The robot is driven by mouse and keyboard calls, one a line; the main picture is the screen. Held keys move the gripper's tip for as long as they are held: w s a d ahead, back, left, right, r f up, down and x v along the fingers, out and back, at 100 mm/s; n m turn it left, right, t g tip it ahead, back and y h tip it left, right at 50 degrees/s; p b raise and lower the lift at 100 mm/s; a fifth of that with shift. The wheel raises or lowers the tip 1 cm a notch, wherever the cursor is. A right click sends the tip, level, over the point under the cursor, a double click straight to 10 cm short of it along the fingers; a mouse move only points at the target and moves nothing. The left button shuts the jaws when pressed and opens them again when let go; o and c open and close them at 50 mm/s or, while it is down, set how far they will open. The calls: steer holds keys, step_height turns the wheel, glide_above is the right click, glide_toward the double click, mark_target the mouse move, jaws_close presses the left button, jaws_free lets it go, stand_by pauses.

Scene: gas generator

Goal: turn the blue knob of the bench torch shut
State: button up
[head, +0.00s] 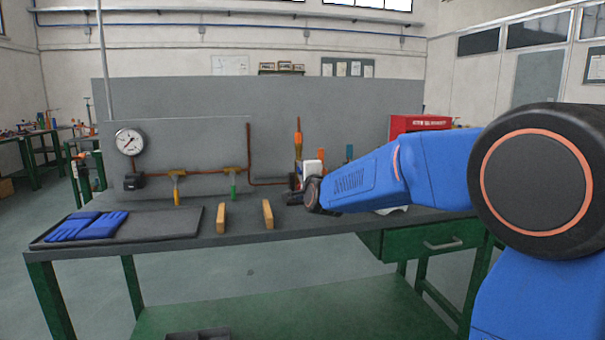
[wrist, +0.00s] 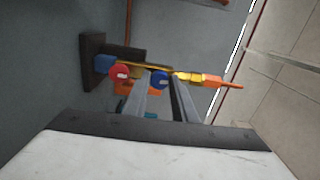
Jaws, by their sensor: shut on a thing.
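The bench torch stands upright at the back of the bench, and its orange upper part (head: 298,145) shows in the head view. In the wrist view the torch lies across the picture, with a brass tube (wrist: 190,77) and an orange end at right. Its blue knob (wrist: 160,80) sits between the fingertips of my gripper (wrist: 159,84). My gripper is shut on the blue knob. A red knob (wrist: 119,72) sits to the left, just outside the fingers. In the head view my wrist hides the lower torch and the knobs.
Two wooden blocks (head: 221,218) stand in front. Blue gloves (head: 88,226) lie on a dark tray (head: 160,224). A red box (head: 418,123) is at back right.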

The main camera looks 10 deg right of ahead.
steer(key=shift+m, duration=0.9)
steer(key=o, duration=1)
steer(key=shift+o, duration=0.2)
steer(key=s, duration=1.7)
steer(key=shift+s, duration=0.2)
